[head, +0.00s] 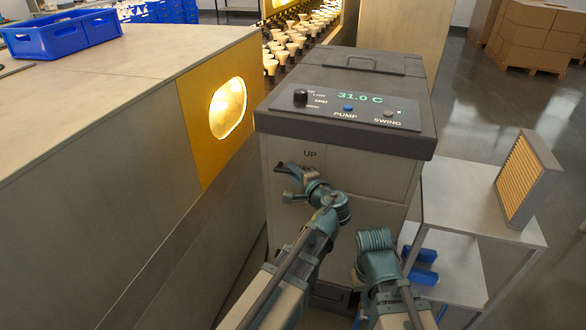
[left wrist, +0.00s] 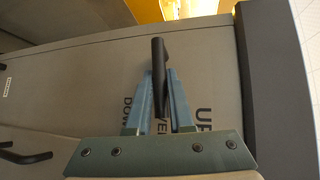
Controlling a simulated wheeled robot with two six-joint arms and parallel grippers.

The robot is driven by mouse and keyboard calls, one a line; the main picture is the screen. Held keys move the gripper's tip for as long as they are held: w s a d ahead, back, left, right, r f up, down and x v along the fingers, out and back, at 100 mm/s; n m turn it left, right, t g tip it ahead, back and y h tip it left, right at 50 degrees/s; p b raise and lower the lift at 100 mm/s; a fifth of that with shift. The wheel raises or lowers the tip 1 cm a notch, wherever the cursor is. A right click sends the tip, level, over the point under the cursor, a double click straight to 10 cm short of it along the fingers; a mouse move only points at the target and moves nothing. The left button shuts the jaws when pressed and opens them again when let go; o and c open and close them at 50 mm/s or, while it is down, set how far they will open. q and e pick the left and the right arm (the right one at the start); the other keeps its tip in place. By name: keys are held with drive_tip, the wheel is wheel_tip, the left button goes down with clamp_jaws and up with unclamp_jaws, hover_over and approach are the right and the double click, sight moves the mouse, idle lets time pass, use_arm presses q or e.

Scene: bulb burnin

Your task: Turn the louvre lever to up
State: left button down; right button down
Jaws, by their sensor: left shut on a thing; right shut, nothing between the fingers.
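The dark louvre lever (left wrist: 160,75) is on the front panel of the grey cooler unit (head: 390,190). It stands between the fingers of my left gripper (left wrist: 159,92), which is shut on it. In the left wrist view the lever lies across the up-down direction of the printed labels, so it looks about level. The "UP" label shows above my left gripper (head: 292,182) in the head view; "DOWN" shows in the left wrist view, and the middle label is partly hidden by a finger. My right gripper (head: 376,240) is shut and empty in front of the unit's lower right; its fingertips are hard to see.
The unit's top panel (head: 350,108) shows 31.0 C, with a knob and buttons. A wooden-topped cabinet with a glowing round window (head: 228,108) is close on the left.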

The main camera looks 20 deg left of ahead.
use_arm(q)
drive_tip(key=r+n+h+p, duration=0.1)
drive_tip(key=p, duration=0.2)
drive_tip(key=r+n+g+h+p, duration=0.1)
drive_tip(key=h+p, duration=0.1)
drive_tip(key=p, duration=0.2)
drive_tip(key=shift+a+r, duration=0.25)
drive_tip(key=shift+a, duration=0.1)
drive_tip(key=shift+a+r+n+g+h+p, duration=0.15)
drive_tip(key=shift+n+g+h+p, duration=0.25)
drive_tip(key=shift+n+h+p, duration=0.6)
drive_tip(key=c, duration=0.8)
unclamp_jaws()
drive_tip(key=shift+a+m, duration=0.1)
drive_tip(key=shift+m, duration=0.2)
drive_tip(key=shift+p, duration=0.3)
